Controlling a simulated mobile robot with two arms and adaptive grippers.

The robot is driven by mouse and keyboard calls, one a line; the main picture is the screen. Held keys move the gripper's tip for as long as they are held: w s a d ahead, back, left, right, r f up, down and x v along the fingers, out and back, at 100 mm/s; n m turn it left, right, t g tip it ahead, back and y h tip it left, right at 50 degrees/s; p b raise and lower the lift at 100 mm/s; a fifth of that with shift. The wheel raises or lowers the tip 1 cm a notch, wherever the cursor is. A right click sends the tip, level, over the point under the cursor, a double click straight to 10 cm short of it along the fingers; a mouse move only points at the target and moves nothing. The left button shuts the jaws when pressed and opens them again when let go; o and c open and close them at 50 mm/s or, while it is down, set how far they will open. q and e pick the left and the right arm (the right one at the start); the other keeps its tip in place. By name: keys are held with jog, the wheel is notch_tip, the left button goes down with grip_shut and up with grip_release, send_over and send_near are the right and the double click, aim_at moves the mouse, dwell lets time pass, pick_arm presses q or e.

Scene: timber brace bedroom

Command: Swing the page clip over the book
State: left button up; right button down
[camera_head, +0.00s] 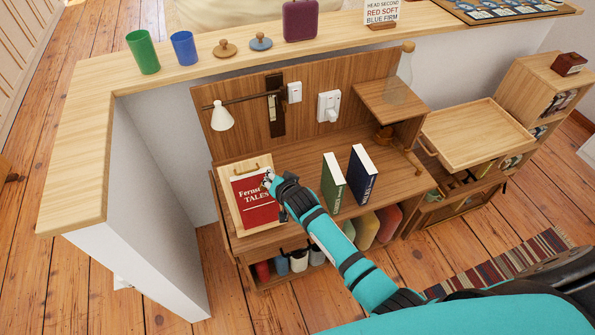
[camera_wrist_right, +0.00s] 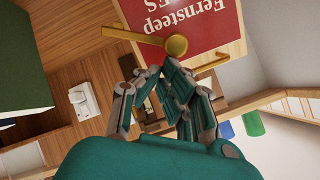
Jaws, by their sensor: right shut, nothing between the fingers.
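The red book (camera_head: 255,197) lies on a tilted wooden stand (camera_head: 227,205) at the left end of the desk. In the right wrist view, the brass page clip (camera_wrist_right: 135,37) is a flat bar with a round knob. The knob overlaps the book's upper edge, and the bar points sideways away from the cover. A second brass piece (camera_wrist_right: 212,65) sits at the book's other upper corner. My right gripper (camera_head: 268,180) is at the book's upper right corner, its fingers (camera_wrist_right: 150,72) shut and empty just short of the knob. It hides the clip in the head view. My left gripper is not in view.
A green book (camera_head: 333,182) and a dark blue book (camera_head: 362,180) stand right of my forearm. A wall lamp (camera_head: 222,116) hangs above the stand. The desktop between the stand and the back panel is mostly clear.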

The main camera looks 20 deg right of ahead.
jog(key=shift+s+a+f+n, duration=0.25)
jog(key=shift+a+n, duration=0.3)
jog(key=shift+n, duration=0.25)
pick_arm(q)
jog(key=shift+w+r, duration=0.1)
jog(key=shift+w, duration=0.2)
pick_arm(e)
jog(key=shift+w+d, duration=0.1)
jog(key=shift+r, duration=0.15)
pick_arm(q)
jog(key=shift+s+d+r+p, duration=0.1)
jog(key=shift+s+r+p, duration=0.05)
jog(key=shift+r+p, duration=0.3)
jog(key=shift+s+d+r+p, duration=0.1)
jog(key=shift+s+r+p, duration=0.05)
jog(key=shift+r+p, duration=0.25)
pick_arm(e)
jog(key=shift+r, duration=0.7)
